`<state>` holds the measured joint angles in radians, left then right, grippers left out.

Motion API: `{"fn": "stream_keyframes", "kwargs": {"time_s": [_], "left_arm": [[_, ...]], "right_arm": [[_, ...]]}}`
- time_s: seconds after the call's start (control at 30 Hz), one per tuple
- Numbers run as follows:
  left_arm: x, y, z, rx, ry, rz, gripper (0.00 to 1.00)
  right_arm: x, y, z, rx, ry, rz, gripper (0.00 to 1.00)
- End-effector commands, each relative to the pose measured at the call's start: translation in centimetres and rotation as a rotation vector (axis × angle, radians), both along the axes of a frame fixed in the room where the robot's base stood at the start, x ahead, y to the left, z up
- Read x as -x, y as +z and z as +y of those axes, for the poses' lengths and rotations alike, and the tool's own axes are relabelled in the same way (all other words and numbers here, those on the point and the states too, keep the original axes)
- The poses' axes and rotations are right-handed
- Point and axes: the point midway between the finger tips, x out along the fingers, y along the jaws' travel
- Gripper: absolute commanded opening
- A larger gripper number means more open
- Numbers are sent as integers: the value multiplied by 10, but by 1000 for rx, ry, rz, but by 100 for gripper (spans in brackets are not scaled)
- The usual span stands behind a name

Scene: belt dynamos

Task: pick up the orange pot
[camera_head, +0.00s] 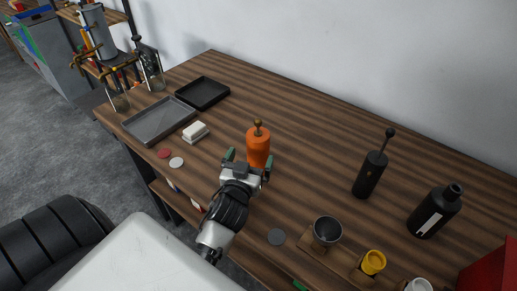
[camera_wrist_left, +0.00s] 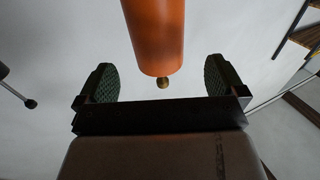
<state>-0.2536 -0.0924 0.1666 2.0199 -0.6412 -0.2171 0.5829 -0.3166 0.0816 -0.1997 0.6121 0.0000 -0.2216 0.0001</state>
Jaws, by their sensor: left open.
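The orange pot (camera_head: 258,150) stands upright on the wooden table, with a brown knob on a short stem at its top. In the left wrist view the orange pot (camera_wrist_left: 155,36) fills the upper middle, with its brass-coloured knob at its lower end. My left gripper (camera_head: 248,166) is open, with its green-padded fingers on either side of the pot's near side. In the left wrist view my left gripper (camera_wrist_left: 161,80) has its two fingers apart, and the pot lies between and beyond them, with gaps on both sides. My right gripper is not seen.
A white block (camera_head: 195,131), a grey tray (camera_head: 160,121) and a black tray (camera_head: 203,93) lie to the left. A black grinder (camera_head: 369,176), a dark bottle (camera_head: 434,211), a metal cup (camera_head: 327,231) and a yellow cup (camera_head: 373,262) stand to the right. The table behind the pot is clear.

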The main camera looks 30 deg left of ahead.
Motion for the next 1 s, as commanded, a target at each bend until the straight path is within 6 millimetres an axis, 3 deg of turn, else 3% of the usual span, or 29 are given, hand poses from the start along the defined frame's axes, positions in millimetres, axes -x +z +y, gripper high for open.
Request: {"fn": "stream_keyframes", "kwargs": {"time_s": [0.13, 0.37, 0.6, 0.83, 1.0], "left_arm": [[-13, 1, 4, -1, 0, 1, 99], [-38, 6, 10, -1, 0, 0, 99], [-63, 3, 18, 1, 1, 2, 99], [-64, 2, 18, 1, 1, 2, 99], [-64, 2, 18, 1, 1, 2, 74]], "right_arm": [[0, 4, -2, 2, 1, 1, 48], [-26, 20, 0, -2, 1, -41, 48], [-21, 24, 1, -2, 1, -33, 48], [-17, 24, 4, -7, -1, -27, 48], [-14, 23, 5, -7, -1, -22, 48]]}}
